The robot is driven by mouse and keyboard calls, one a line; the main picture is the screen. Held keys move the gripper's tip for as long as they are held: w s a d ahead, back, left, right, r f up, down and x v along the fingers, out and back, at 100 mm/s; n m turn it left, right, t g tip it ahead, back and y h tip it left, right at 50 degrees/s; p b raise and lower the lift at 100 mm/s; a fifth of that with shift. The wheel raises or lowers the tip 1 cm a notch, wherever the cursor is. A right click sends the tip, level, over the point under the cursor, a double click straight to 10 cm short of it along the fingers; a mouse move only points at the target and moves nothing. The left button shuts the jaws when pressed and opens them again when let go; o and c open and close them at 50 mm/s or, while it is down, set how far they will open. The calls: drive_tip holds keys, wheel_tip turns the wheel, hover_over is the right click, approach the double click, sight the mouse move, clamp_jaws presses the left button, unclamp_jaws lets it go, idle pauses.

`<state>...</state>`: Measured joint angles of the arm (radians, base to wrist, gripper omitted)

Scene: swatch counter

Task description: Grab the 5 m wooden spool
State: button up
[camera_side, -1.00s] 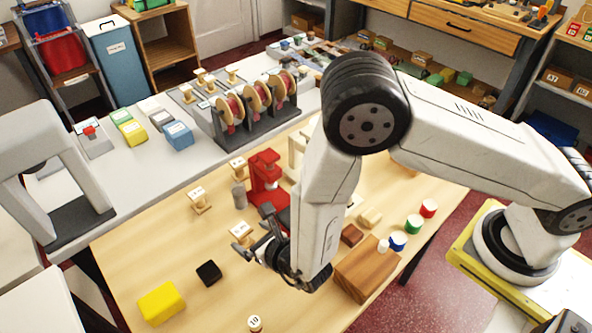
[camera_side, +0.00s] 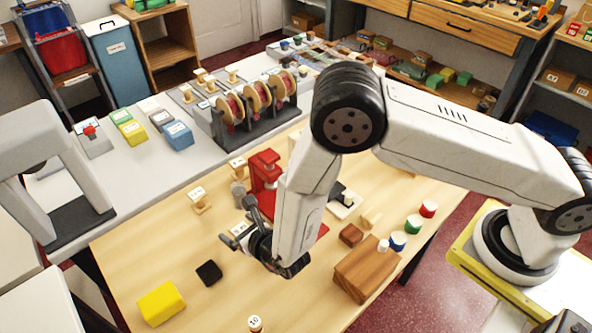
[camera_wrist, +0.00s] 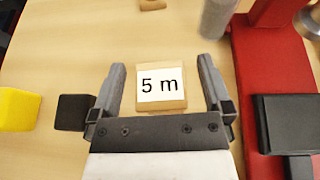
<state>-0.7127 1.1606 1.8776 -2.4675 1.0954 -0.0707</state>
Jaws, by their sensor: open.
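The 5 m wooden spool (camera_wrist: 160,100) shows in the wrist view with its white label reading "5 m" facing the camera. It sits between the two fingers of my gripper (camera_wrist: 161,64), with visible gaps on both sides. My gripper is open. In the side view my gripper (camera_side: 238,222) is low over the wooden table, and it largely hides the spool there. Two other wooden spools stand on the table, one to the left (camera_side: 198,201) and one farther back (camera_side: 237,168).
A red press (camera_side: 264,170) and a grey cylinder (camera_side: 238,194) stand close behind my gripper. A black cube (camera_side: 209,272) and a yellow block (camera_side: 161,303) lie at front left. A wooden block (camera_side: 366,270) is at right.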

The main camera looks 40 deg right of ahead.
idle(0.3)
drive_tip(key=c, duration=1.3)
drive_tip(key=shift+r, duration=0.15)
drive_tip(key=shift+r, duration=1.05)
drive_tip(key=s+d+r, duration=0.2)
drive_tip(key=s+r, duration=0.1)
drive_tip(key=s, duration=0.1)
drive_tip(key=s+d+r, duration=0.1)
drive_tip(key=s+r, duration=0.3)
drive_tip(key=s+d+r, duration=0.2)
drive_tip(key=s+r, duration=0.1)
drive_tip(key=s, duration=0.1)
drive_tip(key=shift+s+d+r, duration=0.35)
drive_tip(key=shift+s, duration=0.05)
